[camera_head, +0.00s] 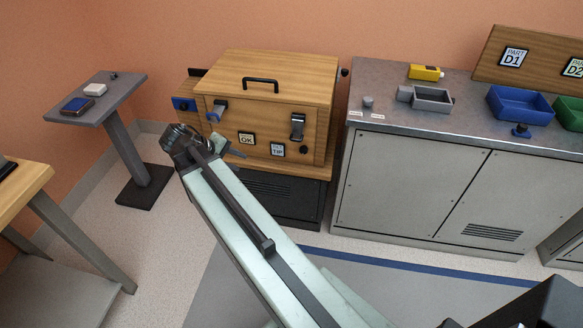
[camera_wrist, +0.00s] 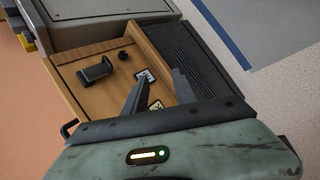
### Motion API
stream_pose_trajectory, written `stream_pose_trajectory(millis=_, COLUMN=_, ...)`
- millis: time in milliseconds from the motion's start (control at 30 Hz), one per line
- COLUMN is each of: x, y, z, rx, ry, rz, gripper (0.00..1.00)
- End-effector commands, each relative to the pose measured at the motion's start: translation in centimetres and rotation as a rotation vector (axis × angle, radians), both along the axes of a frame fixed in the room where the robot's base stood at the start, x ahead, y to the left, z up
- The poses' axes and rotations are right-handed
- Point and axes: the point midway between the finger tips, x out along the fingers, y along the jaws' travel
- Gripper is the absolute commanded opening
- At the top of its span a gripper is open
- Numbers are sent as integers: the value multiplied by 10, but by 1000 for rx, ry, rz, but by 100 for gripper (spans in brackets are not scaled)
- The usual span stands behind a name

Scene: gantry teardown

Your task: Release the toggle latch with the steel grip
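The wooden box (camera_head: 226,125) has two latches on its front. The right latch (camera_head: 298,124) has a plain grey steel grip; it also shows in the wrist view (camera_wrist: 96,71), apart from my fingers. The left latch (camera_head: 217,108) has blue on its lower part. My gripper (camera_head: 232,149) is in front of the lower left of the box. In the wrist view its two fingers (camera_wrist: 160,78) stand apart, with nothing seen between them but the box front. The left latch is not seen in the wrist view.
A black knob (camera_head: 303,150) sits below the right latch. Two labels, OK (camera_head: 246,138) and TIP (camera_head: 278,150), are on the front. A dark handle (camera_head: 261,81) tops the lid. A grey cabinet (camera_head: 400,190) stands to the right, a small side table (camera_head: 115,98) to the left.

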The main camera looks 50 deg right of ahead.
Motion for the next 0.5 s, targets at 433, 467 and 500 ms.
stream_pose_trajectory(millis=433, x=-14, y=-153, z=-47, rx=-661, ry=176, rz=-82, gripper=33)
stream_pose_trajectory(millis=467, x=-14, y=-154, z=-45, rx=-674, ry=180, rz=-84, gripper=33)
stream_pose_trajectory(millis=500, x=-15, y=-156, z=-42, rx=-688, ry=185, rz=-85, gripper=33)
